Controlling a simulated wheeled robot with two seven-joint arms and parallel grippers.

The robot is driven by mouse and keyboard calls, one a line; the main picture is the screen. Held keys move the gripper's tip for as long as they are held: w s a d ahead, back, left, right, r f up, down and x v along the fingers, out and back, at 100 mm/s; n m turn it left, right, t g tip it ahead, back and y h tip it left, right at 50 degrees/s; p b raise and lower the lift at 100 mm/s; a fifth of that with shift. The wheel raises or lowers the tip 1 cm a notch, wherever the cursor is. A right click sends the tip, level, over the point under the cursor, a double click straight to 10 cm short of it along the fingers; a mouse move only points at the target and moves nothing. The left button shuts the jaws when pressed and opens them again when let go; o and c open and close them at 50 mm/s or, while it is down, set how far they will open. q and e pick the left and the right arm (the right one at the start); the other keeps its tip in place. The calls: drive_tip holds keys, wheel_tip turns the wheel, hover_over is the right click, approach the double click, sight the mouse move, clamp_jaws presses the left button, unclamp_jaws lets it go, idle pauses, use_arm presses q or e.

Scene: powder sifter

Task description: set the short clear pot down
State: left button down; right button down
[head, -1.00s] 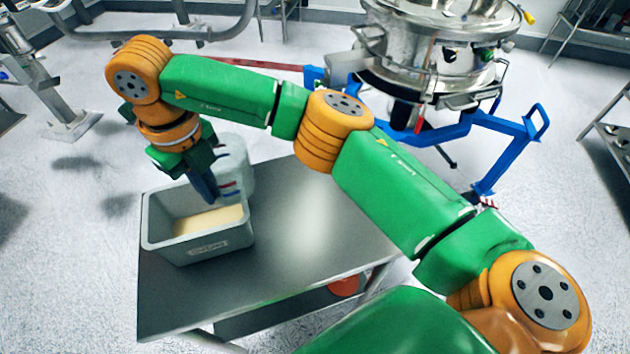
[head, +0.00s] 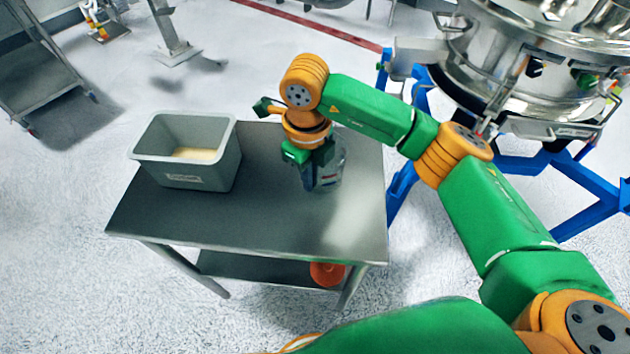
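The short clear pot (head: 335,172) is at the right part of the steel table (head: 270,230). It looks upright, with my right gripper (head: 312,182) in front of it and pointing down. My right gripper appears shut on the pot, though its fingers partly hide the pot and are hard to make out. The pot's base is at or very near the table top; I cannot tell whether it touches. My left gripper is not in view.
A grey bin (head: 228,165) with pale powder (head: 195,153) stands on the table's left part. The table front is clear. An orange-red object (head: 327,273) lies on the lower shelf. The steel sifter (head: 540,75) on its blue frame (head: 590,215) stands to the right.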

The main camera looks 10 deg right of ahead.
sight(317, 190)
drive_tip(key=shift+w+d+f+p, duration=0.1)
drive_tip(key=shift+d+f+p, duration=0.2)
drive_tip(key=shift+d+f, duration=0.75)
drive_tip(key=f, duration=0.3)
drive_tip(key=shift+w+a, duration=0.1)
drive_tip(key=shift+a, duration=0.2)
drive_tip(key=shift+f, duration=0.1)
drive_tip(key=shift+f, duration=0.15)
drive_tip(key=c, duration=1.1)
unclamp_jaws()
